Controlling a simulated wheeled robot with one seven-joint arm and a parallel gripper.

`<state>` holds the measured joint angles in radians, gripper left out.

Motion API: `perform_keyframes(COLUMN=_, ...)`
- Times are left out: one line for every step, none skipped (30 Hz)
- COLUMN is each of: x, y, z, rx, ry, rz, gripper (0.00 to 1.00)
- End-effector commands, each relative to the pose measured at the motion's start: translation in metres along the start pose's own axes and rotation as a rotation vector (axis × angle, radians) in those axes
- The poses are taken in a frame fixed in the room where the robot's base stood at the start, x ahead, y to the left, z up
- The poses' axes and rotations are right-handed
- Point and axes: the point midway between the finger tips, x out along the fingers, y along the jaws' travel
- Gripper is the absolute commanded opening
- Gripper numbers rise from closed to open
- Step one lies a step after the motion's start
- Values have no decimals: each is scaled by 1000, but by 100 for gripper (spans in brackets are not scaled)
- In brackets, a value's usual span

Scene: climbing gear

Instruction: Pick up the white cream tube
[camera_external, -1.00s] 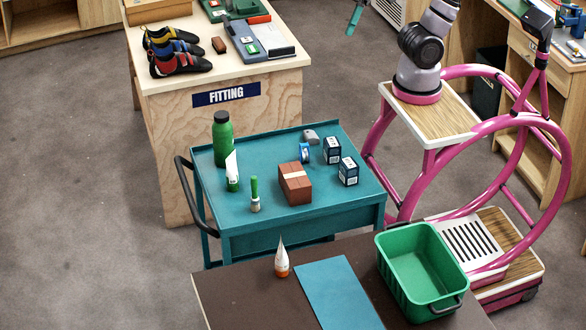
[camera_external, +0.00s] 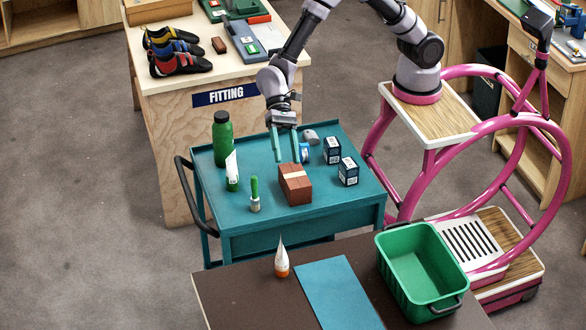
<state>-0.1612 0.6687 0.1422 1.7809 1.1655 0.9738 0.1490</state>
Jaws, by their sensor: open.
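A white tube with a green lower part (camera_external: 231,165) stands upright on the teal cart top, in front of the green bottle. Another white tube, with an orange base (camera_external: 282,259), stands upright on the brown table at the front. I cannot tell which of the two is the cream tube. My gripper (camera_external: 287,157) points down over the cart with its fingers apart and nothing between them. It is to the right of the green-and-white tube, just behind the brick block, and well behind the orange-and-white tube.
On the teal cart (camera_external: 318,208) are a green bottle (camera_external: 222,142), a green-handled brush (camera_external: 254,194), a brown brick block (camera_external: 295,186) and two dark boxes (camera_external: 348,171). The brown table (camera_external: 235,290) holds a blue mat (camera_external: 335,293) and a green bin (camera_external: 415,270).

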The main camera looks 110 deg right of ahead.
Motion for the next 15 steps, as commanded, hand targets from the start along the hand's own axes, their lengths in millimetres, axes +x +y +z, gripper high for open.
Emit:
perform_keyframes(x=26, y=2, z=-17, rx=67, ry=-24, rz=-3, gripper=58)
perform_keyframes(x=40, y=2, z=-26, rx=107, ry=-38, rz=-10, gripper=58)
perform_keyframes(x=57, y=2, z=-38, rx=160, ry=-56, rz=-20, gripper=58)
perform_keyframes(x=69, y=2, z=-47, rx=197, ry=-67, rz=-28, gripper=58)
perform_keyframes(x=80, y=4, z=-56, rx=234, ry=-78, rz=-35, gripper=58)
perform_keyframes(x=95, y=6, z=-68, rx=279, ry=-90, rz=-45, gripper=58)
perform_keyframes(x=105, y=8, z=-75, rx=311, ry=-99, rz=-52, gripper=58)
perform_keyframes(x=114, y=9, z=-82, rx=340, ry=-106, rz=-58, gripper=58)
perform_keyframes(x=125, y=12, z=-91, rx=375, ry=-115, rz=-66, gripper=58)
perform_keyframes(x=131, y=13, z=-96, rx=397, ry=-120, rz=-72, gripper=58)
perform_keyframes(x=137, y=15, z=-102, rx=418, ry=-124, rz=-76, gripper=58)
perform_keyframes(x=143, y=16, z=-107, rx=439, ry=-129, rz=-82, gripper=58)
perform_keyframes(x=147, y=17, z=-110, rx=451, ry=-131, rz=-86, gripper=58)
perform_keyframes(x=150, y=18, z=-112, rx=461, ry=-133, rz=-88, gripper=58)
perform_keyframes(x=154, y=19, z=-115, rx=471, ry=-135, rz=-91, gripper=58)
